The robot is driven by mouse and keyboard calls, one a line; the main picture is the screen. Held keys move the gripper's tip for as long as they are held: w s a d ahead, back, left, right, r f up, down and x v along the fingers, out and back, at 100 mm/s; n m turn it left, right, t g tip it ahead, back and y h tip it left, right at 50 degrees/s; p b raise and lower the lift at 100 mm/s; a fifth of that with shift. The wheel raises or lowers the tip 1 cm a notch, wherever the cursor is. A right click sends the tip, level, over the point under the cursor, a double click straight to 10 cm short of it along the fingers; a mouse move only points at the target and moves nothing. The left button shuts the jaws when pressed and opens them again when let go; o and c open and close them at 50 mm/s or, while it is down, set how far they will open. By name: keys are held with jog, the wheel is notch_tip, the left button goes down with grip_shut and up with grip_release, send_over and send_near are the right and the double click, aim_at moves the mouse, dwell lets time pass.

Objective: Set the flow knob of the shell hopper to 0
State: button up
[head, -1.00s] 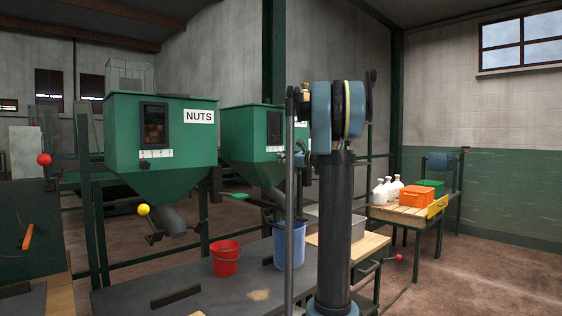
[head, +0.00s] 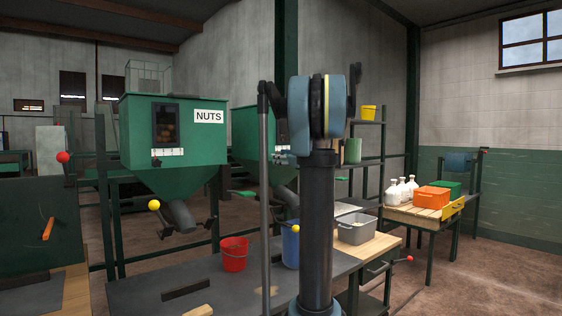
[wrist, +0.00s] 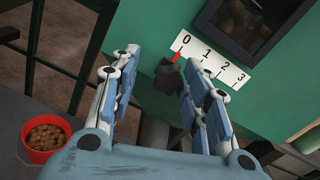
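In the wrist view, a green hopper (wrist: 150,30) fills the upper right, with a white scale (wrist: 210,62) marked 0 to 3. A dark lobed flow knob (wrist: 169,76) sits below the scale's left end, and its red pointer (wrist: 176,57) is by the 0 mark. My gripper (wrist: 160,70) is open, with its fingers on either side of the knob. I cannot tell whether the right finger touches it. In the head view, my arm hides much of the second hopper (head: 243,130), and its label cannot be seen.
A hopper labelled NUTS (head: 140,135) stands at the left. A red bucket (head: 233,256) and a partly hidden blue bucket (head: 290,245) stand on the dark bench (head: 215,290). A grey bin (head: 357,232) stands to the right. White bottles and coloured crates are farther right.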

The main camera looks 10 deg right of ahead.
jog(key=shift+d, duration=0.2)
jog(key=v, duration=1.2)
jog(key=shift+a, duration=0.1)
